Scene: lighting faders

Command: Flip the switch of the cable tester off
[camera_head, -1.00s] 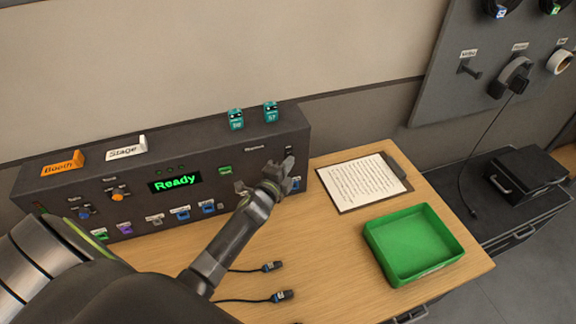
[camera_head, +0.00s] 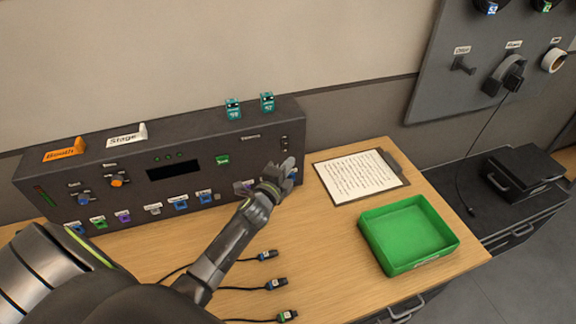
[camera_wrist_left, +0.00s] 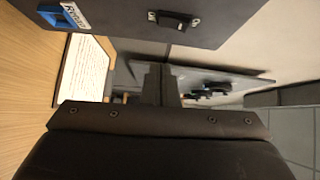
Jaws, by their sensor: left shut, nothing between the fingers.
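The cable tester (camera_head: 160,145) is a dark console along the wall, and its display (camera_head: 173,171) is blank. Its switch (camera_head: 285,142) is a small dark part near the right end of the front panel. My right gripper is not in view.
A clipboard (camera_head: 359,177) and a green tray (camera_head: 408,236) lie to the right on the wooden table. Several coloured sockets, including a blue one (camera_wrist_left: 62,17), line the panel's lower edge. Cable plugs (camera_head: 276,284) lie in front. Two teal blocks (camera_head: 233,109) stand on top.

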